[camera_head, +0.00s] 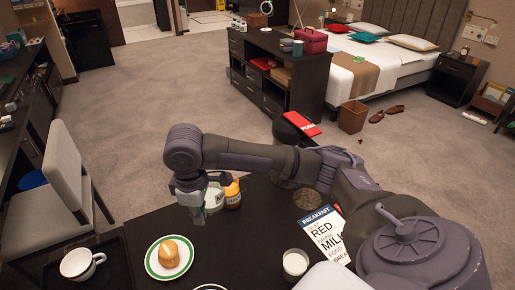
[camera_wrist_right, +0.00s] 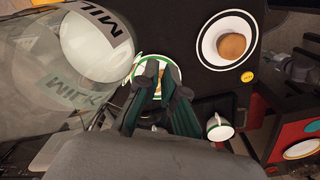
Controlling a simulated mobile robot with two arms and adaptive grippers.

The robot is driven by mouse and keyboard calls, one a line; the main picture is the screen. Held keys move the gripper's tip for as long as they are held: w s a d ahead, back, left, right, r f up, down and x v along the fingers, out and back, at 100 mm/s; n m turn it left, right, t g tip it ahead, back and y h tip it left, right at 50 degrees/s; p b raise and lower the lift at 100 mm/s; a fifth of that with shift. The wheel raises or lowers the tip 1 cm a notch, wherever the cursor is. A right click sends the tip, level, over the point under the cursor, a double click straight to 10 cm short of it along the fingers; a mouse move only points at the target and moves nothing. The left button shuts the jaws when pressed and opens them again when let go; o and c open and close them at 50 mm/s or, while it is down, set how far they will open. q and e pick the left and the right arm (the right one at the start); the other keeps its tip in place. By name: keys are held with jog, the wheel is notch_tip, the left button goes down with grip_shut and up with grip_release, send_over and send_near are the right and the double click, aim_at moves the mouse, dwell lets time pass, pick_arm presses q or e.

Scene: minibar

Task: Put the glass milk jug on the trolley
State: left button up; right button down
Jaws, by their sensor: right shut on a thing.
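My right gripper (camera_head: 196,212) hangs over the near dark tabletop (camera_head: 135,235), behind the green-rimmed plate. It is shut on the glass milk jug (camera_head: 215,196), which is partly hidden by the wrist. In the right wrist view the clear jug (camera_wrist_right: 85,45) with MILK lettering is large at the upper left, beside the dark fingers (camera_wrist_right: 158,85). The exact grip point is unclear. I cannot tell for sure which surface is the trolley. My left gripper is not in view.
The table holds a plate (camera_head: 151,264) with a bun (camera_head: 169,254), an orange bottle (camera_head: 232,194), a milk glass (camera_head: 295,263) and a breakfast menu (camera_head: 322,233). A white cup (camera_head: 82,264) sits on a dark tray at left, near a grey chair (camera_head: 70,170). Carpet lies beyond.

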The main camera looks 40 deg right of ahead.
jog(key=w+d+f+n+b, duration=0.3)
jog(key=w+d+f+n, duration=0.35)
jog(key=w+n, duration=0.2)
jog(key=shift+n, duration=0.45)
jog(key=shift+s+f+p, duration=0.15)
jog(key=shift+f+p, duration=0.05)
jog(key=shift+f, duration=1.55)
jog(key=shift+s+f+p, duration=0.15)
jog(key=shift+f, duration=1.6)
jog(key=shift+s+f+p, duration=0.15)
jog(key=shift+f+p, duration=0.05)
jog(key=shift+f, duration=1.55)
jog(key=shift+f, duration=0.1)
jog(key=c, duration=1.3)
grip_release()
jog(key=shift+f, duration=0.1)
jog(key=r, duration=1.2)
jog(key=shift+s+r+b, duration=0.2)
jog(key=shift+s+b, duration=0.1)
jog(key=shift+s, duration=0.05)
jog(key=shift+s+f, duration=0.1)
